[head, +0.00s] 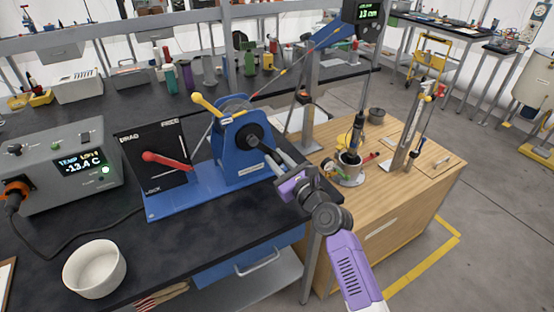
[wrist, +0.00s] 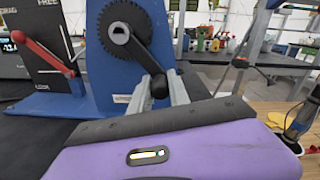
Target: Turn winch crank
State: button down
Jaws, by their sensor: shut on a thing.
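The blue winch (head: 240,150) stands on a blue base plate on the black bench. Its black round hub (head: 254,141) faces right, and a dark crank arm runs down from it toward my gripper. In the wrist view the hub (wrist: 120,33) and the crank arm (wrist: 146,58) show up close. My gripper (head: 272,153) is at the crank's lower end, with its grey fingers shut on the dark crank handle (wrist: 158,86). The fingers and purple wrist hide part of the handle. A red lever (head: 165,160) lies across the black panel marked DRAG, FREE and LOCK.
A yellow-knobbed lever (head: 208,105) sticks up left of the winch drum. A grey temperature unit (head: 65,160) and white bowl (head: 95,268) stand on the left. A wooden cabinet (head: 420,185) with a cup and instruments stands close on the right. A display (head: 367,13) reads 13 mm.

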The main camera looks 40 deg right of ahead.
jog(key=shift+w+a+f+m+p, duration=0.15)
jog(key=shift+a+m+p, duration=0.3)
jog(key=shift+m+p, duration=0.35)
jog(key=a+m+p, duration=0.1)
jog(key=a+f+m, duration=0.1)
jog(key=m, duration=0.1)
jog(key=shift+w+f+p, duration=0.25)
jog(key=shift+f+p, duration=0.05)
jog(key=shift+p, duration=0.1)
jog(key=c, duration=1.3)
grip_release()
jog(key=shift+o, duration=0.2)
jog(key=shift+b+v, duration=0.3)
jog(key=shift+v, duration=3.65)
